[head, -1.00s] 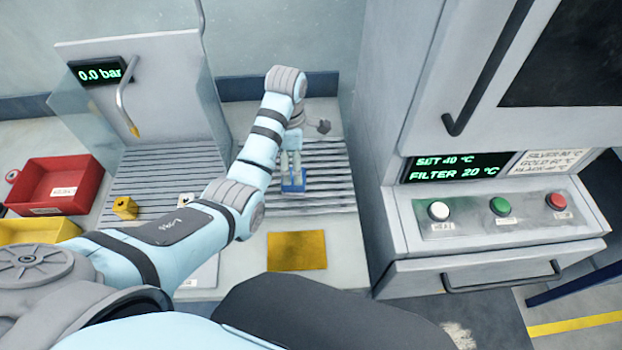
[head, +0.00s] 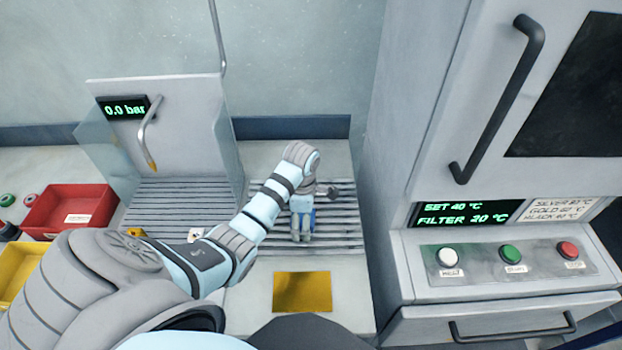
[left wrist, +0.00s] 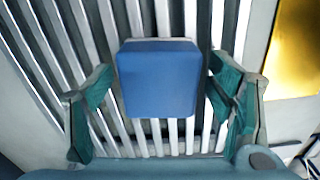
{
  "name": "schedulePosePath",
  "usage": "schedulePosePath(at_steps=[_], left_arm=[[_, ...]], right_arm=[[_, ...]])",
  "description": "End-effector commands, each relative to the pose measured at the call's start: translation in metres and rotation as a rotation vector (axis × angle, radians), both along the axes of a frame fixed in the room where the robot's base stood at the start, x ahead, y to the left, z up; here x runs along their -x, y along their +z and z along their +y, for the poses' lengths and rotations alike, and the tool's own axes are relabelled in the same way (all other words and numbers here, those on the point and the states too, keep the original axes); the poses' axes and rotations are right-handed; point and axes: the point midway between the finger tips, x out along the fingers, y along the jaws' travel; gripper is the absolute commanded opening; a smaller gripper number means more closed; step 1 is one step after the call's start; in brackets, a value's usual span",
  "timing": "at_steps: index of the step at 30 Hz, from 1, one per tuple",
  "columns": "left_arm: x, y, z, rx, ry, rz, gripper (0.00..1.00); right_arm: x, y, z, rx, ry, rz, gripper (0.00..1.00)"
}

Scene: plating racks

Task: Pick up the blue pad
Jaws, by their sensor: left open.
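The blue pad (left wrist: 157,80) lies on the slatted rack and shows fully in the left wrist view, as a rounded blue block. In the head view only a strip of the blue pad (head: 313,217) shows, the rest hidden behind my left gripper (head: 301,228). In the left wrist view my left gripper (left wrist: 160,98) is open, with one finger on each side of the pad and a gap on both sides. My right gripper is not in view.
The slatted rack (head: 345,230) lies under the pad. A gold plate (head: 302,292) is on the counter in front. The oven cabinet (head: 400,180) stands close on the right, a clear panel (head: 105,150) and gauge wall on the left. A red bin (head: 70,212) is far left.

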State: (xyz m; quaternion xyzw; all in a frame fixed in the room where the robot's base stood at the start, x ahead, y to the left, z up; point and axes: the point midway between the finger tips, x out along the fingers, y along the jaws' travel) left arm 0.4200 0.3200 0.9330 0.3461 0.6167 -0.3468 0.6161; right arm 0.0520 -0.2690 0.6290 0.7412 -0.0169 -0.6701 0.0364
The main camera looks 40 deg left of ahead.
Motion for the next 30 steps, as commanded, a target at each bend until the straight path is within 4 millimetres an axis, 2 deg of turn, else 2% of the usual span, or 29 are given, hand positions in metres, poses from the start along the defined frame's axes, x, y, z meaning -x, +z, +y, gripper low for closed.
schedulePosePath(at_steps=[5, 15, 23, 30], left_arm=[[0.000, 0.000, 0.001, -0.001, 0.002, -0.001, 0.75], [0.000, 0.000, 0.000, -0.001, 0.000, -0.001, 0.22], [-0.001, 0.001, 0.000, 0.000, -0.001, -0.002, 0.22], [-0.006, 0.018, -0.006, 0.000, -0.015, -0.004, 0.22]], right_arm=[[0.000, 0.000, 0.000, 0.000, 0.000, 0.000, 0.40], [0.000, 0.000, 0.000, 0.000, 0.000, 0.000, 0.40], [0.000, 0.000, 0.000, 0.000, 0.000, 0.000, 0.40], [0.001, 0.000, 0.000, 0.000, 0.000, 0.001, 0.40]])
